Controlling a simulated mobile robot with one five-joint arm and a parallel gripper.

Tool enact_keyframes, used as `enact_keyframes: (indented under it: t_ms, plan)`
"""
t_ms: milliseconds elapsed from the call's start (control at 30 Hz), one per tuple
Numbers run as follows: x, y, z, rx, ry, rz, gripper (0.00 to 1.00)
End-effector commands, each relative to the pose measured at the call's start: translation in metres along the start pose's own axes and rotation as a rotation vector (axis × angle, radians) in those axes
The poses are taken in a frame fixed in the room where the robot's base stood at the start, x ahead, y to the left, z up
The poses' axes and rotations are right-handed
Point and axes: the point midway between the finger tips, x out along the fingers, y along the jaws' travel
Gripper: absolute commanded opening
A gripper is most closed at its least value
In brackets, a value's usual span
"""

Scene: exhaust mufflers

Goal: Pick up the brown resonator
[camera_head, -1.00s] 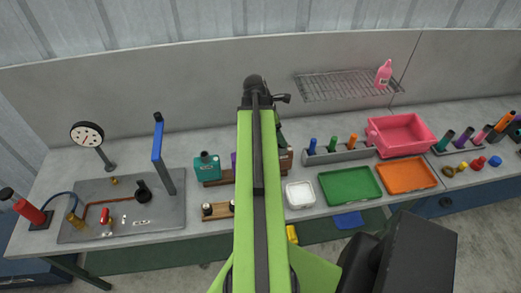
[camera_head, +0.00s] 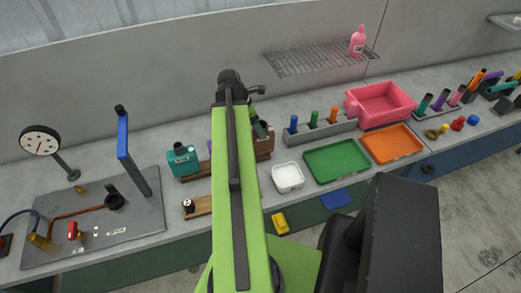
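A brown box-shaped body (camera_head: 264,143), which looks like the brown resonator, stands on the bench just right of my raised green arm. Its left part is hidden behind the arm. A dark green piece (camera_head: 259,129) shows at its top; I cannot tell whether it belongs to the box or to my arm. The fingers of my gripper are hidden behind the arm, so its hold cannot be seen. A teal box (camera_head: 183,160) with a black stub on top stands left of the arm, with a sliver of purple between.
A white tray (camera_head: 288,177), green tray (camera_head: 337,162), orange tray (camera_head: 392,144) and pink bin (camera_head: 381,105) stand to the right. A grey rack (camera_head: 312,136) holds coloured tubes. A blue post (camera_head: 124,137) and dial gauge (camera_head: 41,143) rise at left. A wire shelf (camera_head: 320,58) hangs on the wall.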

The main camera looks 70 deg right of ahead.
Motion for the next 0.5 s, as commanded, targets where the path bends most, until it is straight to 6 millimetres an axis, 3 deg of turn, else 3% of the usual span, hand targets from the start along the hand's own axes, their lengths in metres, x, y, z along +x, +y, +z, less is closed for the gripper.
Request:
enact_keyframes:
  t_ms: [33,267,500]
  plan:
    - [0.015,0.000,-0.003,0.001,0.000,-0.001,0.80]
    - [0.018,0.000,0.000,0.001,0.000,0.000,0.80]
    - [0.057,0.004,-0.002,0.002,0.000,-0.001,0.80]
